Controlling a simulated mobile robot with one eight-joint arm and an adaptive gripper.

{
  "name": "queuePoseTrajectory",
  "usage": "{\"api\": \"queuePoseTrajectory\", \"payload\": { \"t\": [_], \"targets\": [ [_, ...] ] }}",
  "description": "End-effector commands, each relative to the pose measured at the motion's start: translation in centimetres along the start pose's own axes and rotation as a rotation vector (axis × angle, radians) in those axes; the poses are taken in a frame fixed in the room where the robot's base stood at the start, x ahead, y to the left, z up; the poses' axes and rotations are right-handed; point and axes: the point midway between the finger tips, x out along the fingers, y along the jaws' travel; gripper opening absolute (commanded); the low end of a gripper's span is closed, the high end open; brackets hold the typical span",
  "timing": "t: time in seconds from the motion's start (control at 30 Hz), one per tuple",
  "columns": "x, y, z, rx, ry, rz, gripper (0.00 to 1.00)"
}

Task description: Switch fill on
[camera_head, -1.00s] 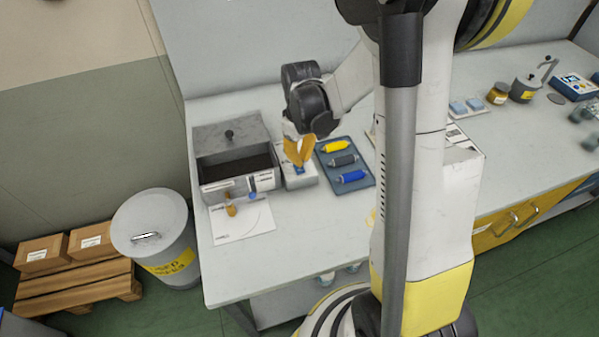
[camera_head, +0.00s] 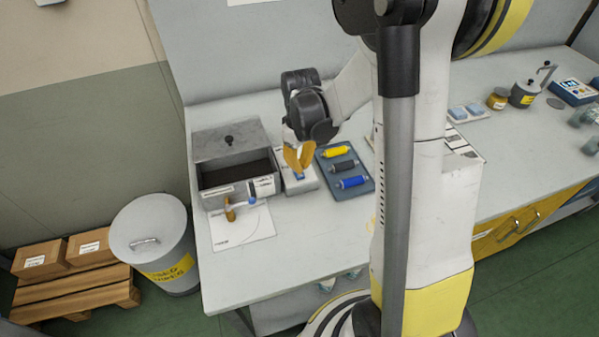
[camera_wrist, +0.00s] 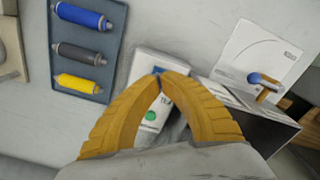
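A small white box (camera_wrist: 146,122) with a round green button or lamp (camera_wrist: 150,115) and partly hidden lettering is under my gripper. It also shows in the head view (camera_head: 305,184), right of the grey bin. A small blue part (camera_wrist: 158,70) is on its top, at my fingertips. My gripper (camera_wrist: 160,77) has two curved yellow fingers whose tips meet, or nearly meet, at that blue part. I see nothing held between them, but contact with the blue part is unclear. In the head view, my gripper (camera_head: 299,167) points down over the box. Any switch lettering is unreadable.
A grey open bin (camera_head: 225,190) stands left of the box, with an orange handle (camera_head: 229,208) and blue knob in front. A tray (camera_head: 362,187) with yellow, grey and blue rollers lies to the right. The bench front (camera_head: 300,235) is clear.

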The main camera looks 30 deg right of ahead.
Motion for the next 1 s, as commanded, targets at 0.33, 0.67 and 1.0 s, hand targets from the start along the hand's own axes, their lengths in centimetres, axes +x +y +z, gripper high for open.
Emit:
{"api": "queuePoseTrajectory", "payload": {
  "t": [0.33, 0.67, 1.0],
  "targets": [
    [0.0, 0.0, 0.0, 0.0, 0.0, 0.0, 0.0],
    [0.28, 0.0, 0.0, 0.0, 0.0, 0.0, 0.0],
    [0.8, 0.0, 0.0, 0.0, 0.0, 0.0, 0.0]
  ]
}}
